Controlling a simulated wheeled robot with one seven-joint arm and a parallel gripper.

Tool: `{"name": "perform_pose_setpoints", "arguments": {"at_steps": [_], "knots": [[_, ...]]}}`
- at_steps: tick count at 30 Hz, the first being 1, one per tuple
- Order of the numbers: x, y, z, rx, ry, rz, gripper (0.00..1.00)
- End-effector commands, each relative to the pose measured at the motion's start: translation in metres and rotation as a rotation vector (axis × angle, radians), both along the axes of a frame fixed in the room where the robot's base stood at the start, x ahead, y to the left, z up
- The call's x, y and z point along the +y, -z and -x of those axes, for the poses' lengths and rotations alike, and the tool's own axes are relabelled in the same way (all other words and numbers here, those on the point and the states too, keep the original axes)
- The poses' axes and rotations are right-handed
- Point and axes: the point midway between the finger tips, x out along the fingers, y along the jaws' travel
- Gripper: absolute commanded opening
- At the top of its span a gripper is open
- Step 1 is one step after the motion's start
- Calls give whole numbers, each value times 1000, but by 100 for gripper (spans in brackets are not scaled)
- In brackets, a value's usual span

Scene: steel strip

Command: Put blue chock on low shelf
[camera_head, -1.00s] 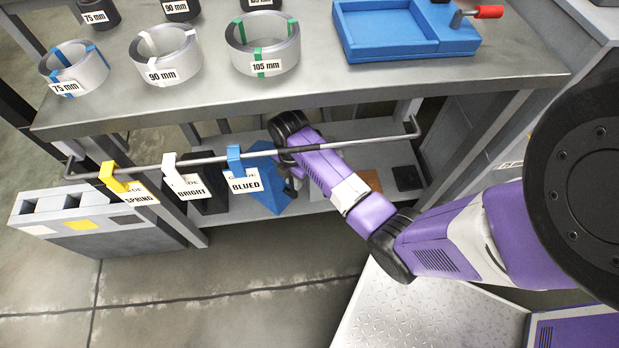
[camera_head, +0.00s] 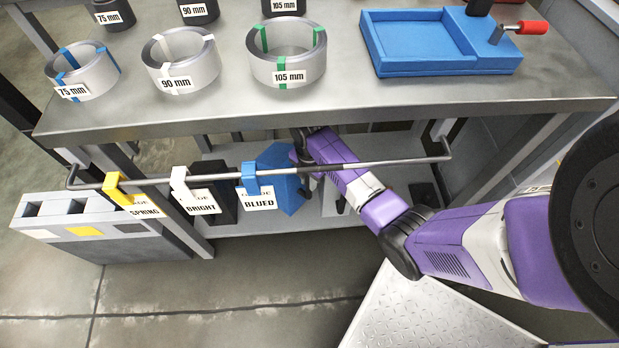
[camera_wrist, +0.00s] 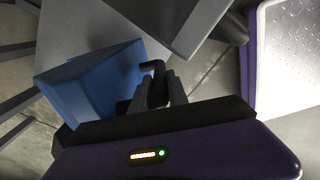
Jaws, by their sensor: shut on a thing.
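The blue chock (camera_head: 287,185) is a faceted blue block behind the hanging rail, at the low shelf (camera_head: 232,226) under the bench. In the wrist view the chock (camera_wrist: 95,82) is left of my fingers, with a bent black handle between it and them. My gripper (camera_wrist: 165,92) is shut on the chock by this handle. In the head view my wrist reaches under the bench top, right of the chock, and the fingers are mostly hidden. I cannot tell whether the chock's underside touches the shelf.
A grey rail (camera_head: 375,163) crosses in front of the shelf, with yellow, white and blue tags. A black block (camera_head: 222,195) stands left of the chock. The bench top (camera_head: 200,118) above bears steel rings and a blue tray (camera_head: 430,62). A grey slotted box (camera_head: 95,235) is at left.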

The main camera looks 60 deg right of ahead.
Motion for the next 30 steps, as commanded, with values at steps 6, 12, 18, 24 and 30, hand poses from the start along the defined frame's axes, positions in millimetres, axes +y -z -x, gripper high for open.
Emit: {"name": "perform_pose_setpoints", "arguments": {"at_steps": [6,12,18,24,30], "knots": [[-2,15,-2,-8,2,4,0],[-2,35,-2,-8,1,3,0],[-2,34,-3,-10,1,4,0],[-2,37,-3,-9,1,4,0],[0,40,0,-1,1,0,42]]}}
